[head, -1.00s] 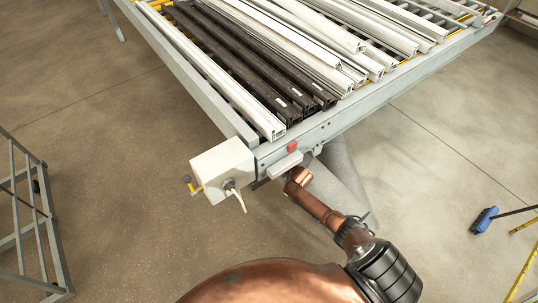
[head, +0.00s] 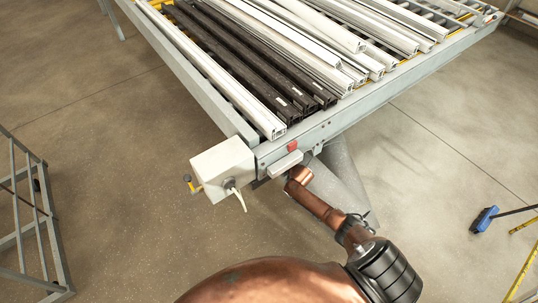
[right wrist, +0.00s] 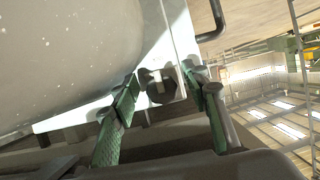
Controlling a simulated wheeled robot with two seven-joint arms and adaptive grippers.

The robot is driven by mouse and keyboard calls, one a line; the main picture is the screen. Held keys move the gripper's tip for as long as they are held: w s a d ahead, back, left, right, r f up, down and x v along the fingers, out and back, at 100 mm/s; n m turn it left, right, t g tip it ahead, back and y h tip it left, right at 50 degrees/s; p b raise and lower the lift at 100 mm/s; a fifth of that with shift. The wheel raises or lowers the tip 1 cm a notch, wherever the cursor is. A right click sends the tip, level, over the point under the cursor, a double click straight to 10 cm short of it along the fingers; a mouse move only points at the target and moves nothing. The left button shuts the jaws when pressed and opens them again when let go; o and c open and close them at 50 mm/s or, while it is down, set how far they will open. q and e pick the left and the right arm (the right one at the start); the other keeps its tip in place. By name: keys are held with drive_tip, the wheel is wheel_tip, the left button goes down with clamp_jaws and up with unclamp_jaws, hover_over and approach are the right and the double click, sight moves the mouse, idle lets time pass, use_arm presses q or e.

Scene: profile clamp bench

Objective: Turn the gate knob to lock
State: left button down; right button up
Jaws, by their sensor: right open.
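In the right wrist view a dark knob-like part (right wrist: 158,84) with a pale mark on its face sits on a light metal surface; it appears to be the gate knob. My right gripper (right wrist: 163,80) is open, with one green-padded finger on each side of this part. I cannot tell whether either finger touches it. In the head view my right copper arm reaches up to the near bench edge, and its gripper is hidden there. My left gripper is not in view.
The bench frame (head: 350,108) carries several white profiles (head: 268,45) and dark profiles (head: 245,62). A pale box (head: 222,168) with a cable hangs at its near corner. A red square (head: 292,146) marks the edge.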

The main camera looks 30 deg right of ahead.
drive_tip(key=a+v, duration=0.1)
drive_tip(key=v, duration=1.1)
drive_tip(key=shift+d, duration=0.45)
